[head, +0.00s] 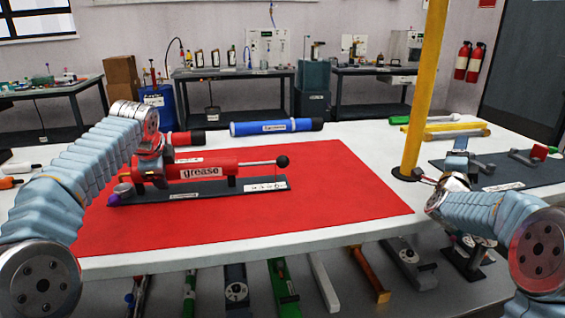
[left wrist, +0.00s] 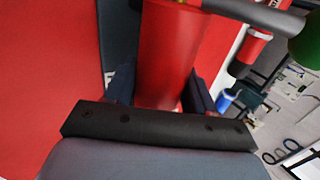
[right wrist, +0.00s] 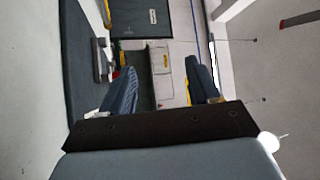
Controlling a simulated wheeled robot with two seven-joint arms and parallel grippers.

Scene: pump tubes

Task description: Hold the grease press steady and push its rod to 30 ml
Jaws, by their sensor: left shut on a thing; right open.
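The grease press (head: 200,171) is a red cylinder marked "grease", lying on a dark base board (head: 240,190) on the red mat. Its thin rod (head: 256,162) sticks out to the right and ends in a black ball knob (head: 282,161). My left gripper (head: 155,172) is at the left part of the press. In the left wrist view the red barrel (left wrist: 170,55) lies between the fingers (left wrist: 162,92), which are shut on it. My right gripper (head: 428,182) is off to the right, beyond the mat, open and empty. Its spread fingers (right wrist: 162,85) show in the right wrist view.
A yellow post (head: 425,90) stands on the white table between the mat and the right-hand dark board (head: 490,178). A blue tube (head: 276,127) lies behind the mat. The red mat (head: 350,190) is clear right of the knob.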

